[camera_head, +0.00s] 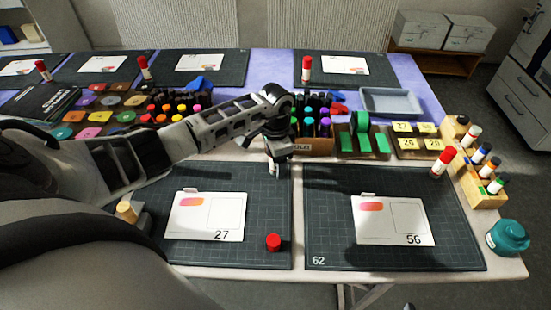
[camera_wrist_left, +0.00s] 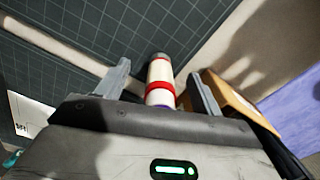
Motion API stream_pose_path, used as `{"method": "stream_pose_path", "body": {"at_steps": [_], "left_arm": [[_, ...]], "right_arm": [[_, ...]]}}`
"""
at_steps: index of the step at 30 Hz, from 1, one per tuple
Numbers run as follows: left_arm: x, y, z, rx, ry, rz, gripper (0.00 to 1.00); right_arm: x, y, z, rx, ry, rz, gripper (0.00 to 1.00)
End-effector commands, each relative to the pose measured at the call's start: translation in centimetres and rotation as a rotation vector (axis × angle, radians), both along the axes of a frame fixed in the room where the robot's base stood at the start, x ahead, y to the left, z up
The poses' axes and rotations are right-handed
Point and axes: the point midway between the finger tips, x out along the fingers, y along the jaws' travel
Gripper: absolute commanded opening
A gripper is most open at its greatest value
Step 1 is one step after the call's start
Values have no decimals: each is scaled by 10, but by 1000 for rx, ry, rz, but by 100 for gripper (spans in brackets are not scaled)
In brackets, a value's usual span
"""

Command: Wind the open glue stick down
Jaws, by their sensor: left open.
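The open glue stick (camera_wrist_left: 160,72) is white with a red band, with a dark grey end on the far side and a pale purplish end near the gripper. In the head view it shows small (camera_head: 273,170) at the top of the left cutting mat (camera_head: 252,210), partly hidden by my left gripper (camera_head: 277,160). In the left wrist view my left gripper (camera_wrist_left: 161,80) is open, with one finger on each side of the stick and gaps visible. A red cap (camera_head: 273,242) sits apart near the mat's front right. My right gripper is not in view.
Card 27 (camera_head: 205,216) lies on the left mat and card 56 (camera_head: 393,220) on the right mat (camera_head: 330,210). A wooden marker box (camera_head: 318,147) stands behind. A capped glue stick (camera_head: 443,161), a wooden rack (camera_head: 487,200) and a teal bottle (camera_head: 508,238) are at right.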

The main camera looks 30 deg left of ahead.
Motion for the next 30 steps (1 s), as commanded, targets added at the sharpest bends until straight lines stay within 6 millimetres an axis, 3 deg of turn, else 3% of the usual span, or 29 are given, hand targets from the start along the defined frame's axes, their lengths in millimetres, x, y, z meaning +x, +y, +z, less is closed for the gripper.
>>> {"method": "stream_pose_path", "body": {"at_steps": [16,30], "left_arm": [[0,0,2,0,-1,0,77],[1,0,29,0,-2,0,77]], "right_arm": [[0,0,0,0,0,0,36],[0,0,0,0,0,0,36]]}}
